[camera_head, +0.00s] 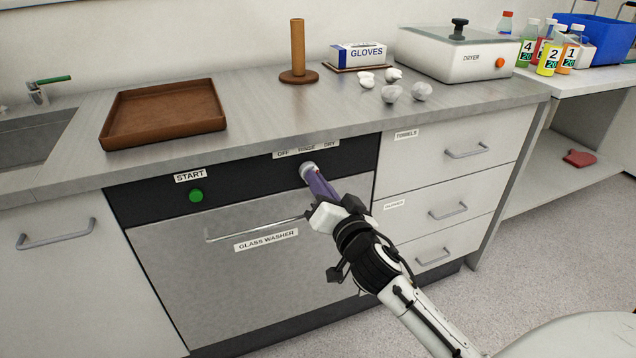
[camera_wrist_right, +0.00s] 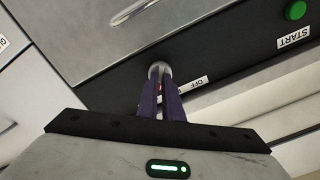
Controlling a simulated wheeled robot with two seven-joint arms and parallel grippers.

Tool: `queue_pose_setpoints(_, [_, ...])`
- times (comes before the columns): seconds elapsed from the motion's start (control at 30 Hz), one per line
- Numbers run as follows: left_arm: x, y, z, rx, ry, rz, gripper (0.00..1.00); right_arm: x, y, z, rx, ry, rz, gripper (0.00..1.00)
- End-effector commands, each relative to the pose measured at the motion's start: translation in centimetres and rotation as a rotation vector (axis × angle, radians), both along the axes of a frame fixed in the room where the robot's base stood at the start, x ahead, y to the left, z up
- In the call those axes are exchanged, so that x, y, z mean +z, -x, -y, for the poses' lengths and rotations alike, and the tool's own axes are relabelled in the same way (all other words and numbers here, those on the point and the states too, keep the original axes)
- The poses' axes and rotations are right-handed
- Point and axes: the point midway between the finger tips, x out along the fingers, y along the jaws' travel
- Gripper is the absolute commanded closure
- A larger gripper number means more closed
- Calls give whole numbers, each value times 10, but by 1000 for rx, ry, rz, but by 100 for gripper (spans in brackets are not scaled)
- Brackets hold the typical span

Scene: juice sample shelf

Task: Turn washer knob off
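The washer knob (camera_head: 308,171) is a small light-grey round piece on the black panel of the glass washer, below the label strip OFF, RINSE, DRY (camera_head: 306,148). My right gripper (camera_head: 313,178) has its purple fingers at the knob. In the right wrist view the knob (camera_wrist_right: 159,68) shows between the fingertips (camera_wrist_right: 161,80), which are close together on its two sides. A small bit of red shows by the fingers. The fingers hide much of the knob, so its setting cannot be read. My left gripper is in neither view.
A green START button (camera_head: 195,195) sits left on the same panel. The washer door handle (camera_head: 255,228) sticks out below. The counter above holds a brown tray (camera_head: 163,128), a wooden post (camera_head: 298,50), a gloves box (camera_head: 358,55), crumpled white pieces and a dryer (camera_head: 460,55).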

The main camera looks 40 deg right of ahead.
Motion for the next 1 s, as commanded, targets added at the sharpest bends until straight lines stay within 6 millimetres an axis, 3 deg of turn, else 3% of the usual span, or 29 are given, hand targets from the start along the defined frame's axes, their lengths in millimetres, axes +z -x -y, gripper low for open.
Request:
queue_pose_setpoints(0.47, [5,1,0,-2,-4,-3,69,1,0,0,-1,84,-21,100])
queue_pose_setpoints(1.0, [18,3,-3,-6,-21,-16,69,2,0,-1,0,537,-131,100])
